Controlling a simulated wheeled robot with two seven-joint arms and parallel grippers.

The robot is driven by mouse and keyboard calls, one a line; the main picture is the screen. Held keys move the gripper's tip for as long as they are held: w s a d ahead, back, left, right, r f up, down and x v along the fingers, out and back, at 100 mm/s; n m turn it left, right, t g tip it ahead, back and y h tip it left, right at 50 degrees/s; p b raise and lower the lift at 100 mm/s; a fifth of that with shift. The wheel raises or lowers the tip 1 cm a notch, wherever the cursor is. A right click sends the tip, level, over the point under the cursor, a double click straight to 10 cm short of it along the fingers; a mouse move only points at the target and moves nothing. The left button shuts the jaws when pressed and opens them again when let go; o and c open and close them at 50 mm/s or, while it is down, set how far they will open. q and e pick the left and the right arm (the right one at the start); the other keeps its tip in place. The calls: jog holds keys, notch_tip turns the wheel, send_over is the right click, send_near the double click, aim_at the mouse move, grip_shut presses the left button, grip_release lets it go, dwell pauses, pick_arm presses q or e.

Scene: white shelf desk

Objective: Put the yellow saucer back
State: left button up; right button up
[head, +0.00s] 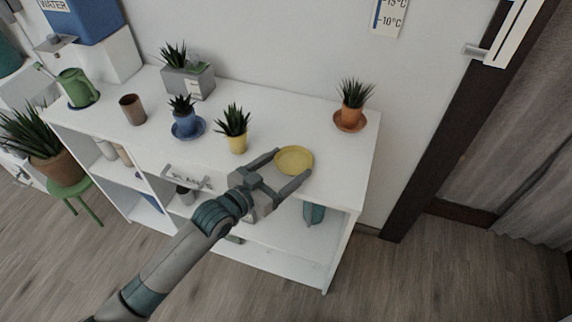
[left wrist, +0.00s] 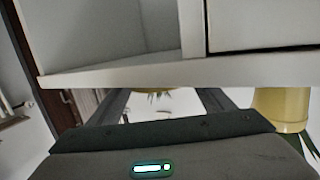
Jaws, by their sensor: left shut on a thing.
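The yellow saucer (head: 294,159) is a shallow round dish near the front right of the white desk top. My left gripper (head: 291,164) has one finger on each side of it and is shut on it. The saucer looks about level; whether it touches the desk I cannot tell. In the left wrist view only a thin yellow sliver of the saucer (left wrist: 152,90) shows between the fingers. The yellow pot (head: 238,145) with a spiky plant stands left of the saucer, with no saucer visible under it. My right gripper is in neither view.
A blue pot (head: 185,124) on a blue saucer stands to the left. A terracotta pot (head: 351,115) on its saucer stands at the back right. A brown cup (head: 132,110), a green watering can (head: 75,87) and a grey planter (head: 188,82) stand farther left.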

pick_arm(q)
jog(key=o, duration=1)
jog(key=shift+o, duration=0.4)
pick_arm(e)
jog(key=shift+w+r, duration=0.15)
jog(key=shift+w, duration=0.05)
pick_arm(q)
jog(key=shift+r, duration=0.15)
jog(key=shift+s+a, duration=0.35)
jog(key=shift+s, duration=0.05)
jog(key=v, duration=1.1)
jog(key=shift+b, duration=0.4)
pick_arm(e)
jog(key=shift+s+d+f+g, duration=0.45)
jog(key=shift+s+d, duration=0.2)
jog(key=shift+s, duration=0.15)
